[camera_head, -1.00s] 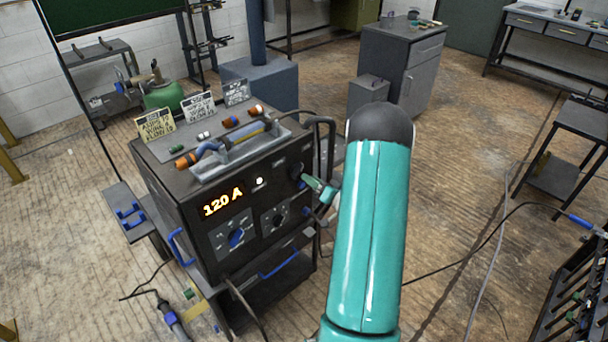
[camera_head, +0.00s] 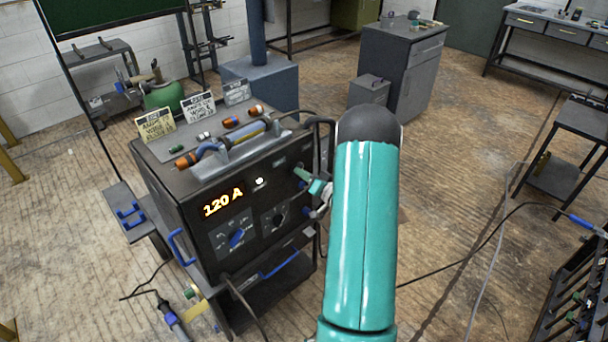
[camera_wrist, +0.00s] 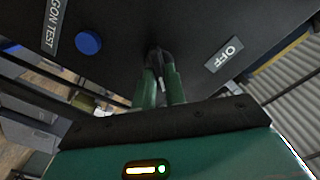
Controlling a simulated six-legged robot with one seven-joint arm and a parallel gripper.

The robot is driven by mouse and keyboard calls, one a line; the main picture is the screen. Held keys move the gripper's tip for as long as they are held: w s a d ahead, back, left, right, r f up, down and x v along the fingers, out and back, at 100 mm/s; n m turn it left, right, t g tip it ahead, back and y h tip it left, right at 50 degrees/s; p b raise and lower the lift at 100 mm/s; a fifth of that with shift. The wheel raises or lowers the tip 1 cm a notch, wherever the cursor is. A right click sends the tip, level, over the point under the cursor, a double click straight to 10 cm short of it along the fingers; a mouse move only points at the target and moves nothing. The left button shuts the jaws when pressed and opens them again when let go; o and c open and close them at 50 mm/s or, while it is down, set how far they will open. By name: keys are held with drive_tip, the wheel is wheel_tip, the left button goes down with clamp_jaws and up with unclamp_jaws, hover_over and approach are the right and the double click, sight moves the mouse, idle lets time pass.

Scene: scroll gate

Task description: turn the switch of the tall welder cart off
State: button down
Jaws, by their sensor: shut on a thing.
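The tall welder cart (camera_head: 165,190) is a dark box on the left, with its front panel facing me. Its display (camera_head: 223,202) glows "120 A". My gripper (camera_head: 300,173) is at the panel's upper right, its fingers covering the switch in the head view. In the wrist view my gripper (camera_wrist: 158,75) has its two green fingers shut on the small black switch (camera_wrist: 155,55). An "OFF" label (camera_wrist: 224,54) lies to the switch's right there. The switch's exact angle is hard to tell behind the fingers.
A blue button (camera_wrist: 88,42) and an "ARGON TEST" label (camera_wrist: 53,25) sit left of the switch in the wrist view. Cables cross the floor.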

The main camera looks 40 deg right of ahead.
drive_tip(key=shift+n, duration=0.3)
drive_tip(key=shift+s+a+n, duration=0.1)
drive_tip(key=shift+n, duration=3.65)
drive_tip(key=shift+a+n, duration=0.1)
drive_tip(key=shift+n, duration=3.95)
drive_tip(key=c, duration=1.5)
unclamp_jaws()
drive_tip(key=shift+o, duration=0.2)
